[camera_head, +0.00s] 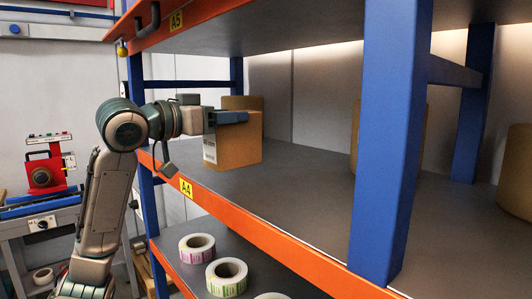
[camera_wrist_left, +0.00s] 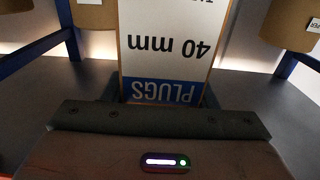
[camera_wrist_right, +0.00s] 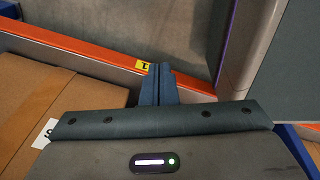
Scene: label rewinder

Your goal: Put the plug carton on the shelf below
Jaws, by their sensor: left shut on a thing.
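The plug carton (camera_head: 238,143) is a brown box with a white label, on the middle shelf (camera_head: 285,172) marked A4 in the head view. My left gripper (camera_head: 229,117) is shut on the carton near its top. I cannot tell whether its base touches the shelf. In the left wrist view the carton (camera_wrist_left: 165,45) fills the space between the fingers, its "PLUGS 40 mm" label upside down. The shelf below (camera_head: 200,268) shows partly under the orange A4 edge. My right gripper (camera_wrist_right: 162,85) shows only in the right wrist view, its fingers together with nothing visible between them.
Label rolls (camera_head: 197,248) stand on the lower shelf near its front. A blue upright (camera_head: 390,140) divides the rack, with brown rolls (camera_head: 518,170) farther right. The upper shelf's orange edge (camera_head: 190,17) overhangs. A brown carton (camera_wrist_right: 65,100) lies beside my right gripper.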

